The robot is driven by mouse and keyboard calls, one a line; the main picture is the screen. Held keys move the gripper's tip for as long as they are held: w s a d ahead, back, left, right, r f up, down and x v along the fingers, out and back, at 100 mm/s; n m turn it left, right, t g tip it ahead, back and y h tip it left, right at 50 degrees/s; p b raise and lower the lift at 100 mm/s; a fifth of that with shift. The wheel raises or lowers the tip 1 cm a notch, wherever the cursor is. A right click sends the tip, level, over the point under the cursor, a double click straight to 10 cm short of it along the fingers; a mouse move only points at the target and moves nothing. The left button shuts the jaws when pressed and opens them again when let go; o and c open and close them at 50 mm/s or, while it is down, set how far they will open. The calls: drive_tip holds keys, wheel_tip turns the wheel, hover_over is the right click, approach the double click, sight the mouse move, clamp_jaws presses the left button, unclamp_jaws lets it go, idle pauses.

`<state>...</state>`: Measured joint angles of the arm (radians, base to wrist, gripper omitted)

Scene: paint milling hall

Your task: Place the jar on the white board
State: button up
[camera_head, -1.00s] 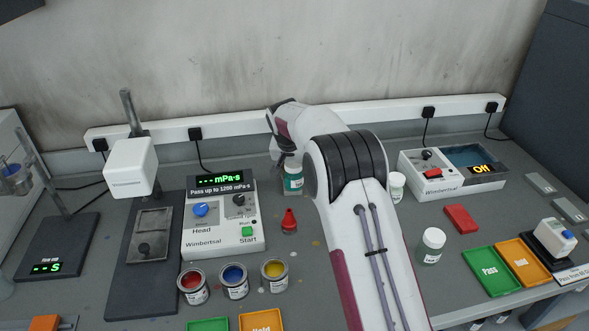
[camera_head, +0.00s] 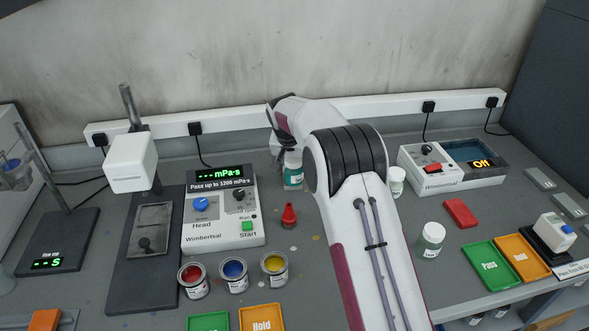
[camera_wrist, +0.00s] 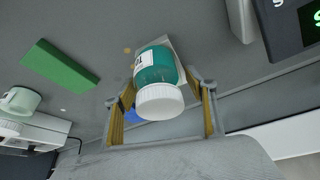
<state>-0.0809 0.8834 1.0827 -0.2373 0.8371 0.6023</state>
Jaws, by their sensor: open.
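The jar is teal with a white cap and stands upright at the back of the bench in the head view (camera_head: 293,179). In the wrist view the jar (camera_wrist: 156,66) shows cap-first, between and beyond the fingers. A pale, whitish flat patch, apparently the white board (camera_wrist: 183,52), shows at the jar's base and is partly covered by it. My gripper (camera_wrist: 164,108) is open, with one yellowish finger on each side of the cap and visible gaps. In the head view my own arm hides most of the gripper.
Other white-capped jars (camera_head: 432,240) stand right of my arm. A green block (camera_wrist: 60,66) lies on the bench. Open paint cans (camera_head: 235,279) stand in front.

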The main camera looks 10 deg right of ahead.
sight(292, 162)
drive_tip(key=v, duration=0.6)
drive_tip(key=shift+s+r, duration=0.1)
drive_tip(key=shift+r, duration=0.2)
drive_tip(key=shift+s+a+r, duration=0.1)
drive_tip(key=shift+s+r, duration=0.1)
drive_tip(key=shift+r, duration=0.2)
drive_tip(key=shift+s+r, duration=0.3)
drive_tip(key=shift+r, duration=0.15)
drive_tip(key=s+d+r+n, duration=0.1)
drive_tip(key=s+r, duration=0.4)
drive_tip(key=s, duration=0.3)
drive_tip(key=s+d+r+t+y, duration=0.1)
drive_tip(key=s+r, duration=0.4)
drive_tip(key=s, duration=0.3)
drive_tip(key=s+d+r+n, duration=0.1)
drive_tip(key=s+r, duration=0.4)
drive_tip(key=s, duration=0.3)
drive_tip(key=s+f+n, duration=0.1)
drive_tip(key=s+f, duration=0.1)
drive_tip(key=s, duration=1)
drive_tip(key=s+f+n, duration=0.1)
drive_tip(key=s+f, duration=0.2)
drive_tip(key=s, duration=1)
drive_tip(key=shift+a+t+y, duration=0.25)
drive_tip(key=shift+t+y, duration=0.05)
drive_tip(key=shift+y, duration=0.1)
drive_tip(key=shift+f, duration=0.1)
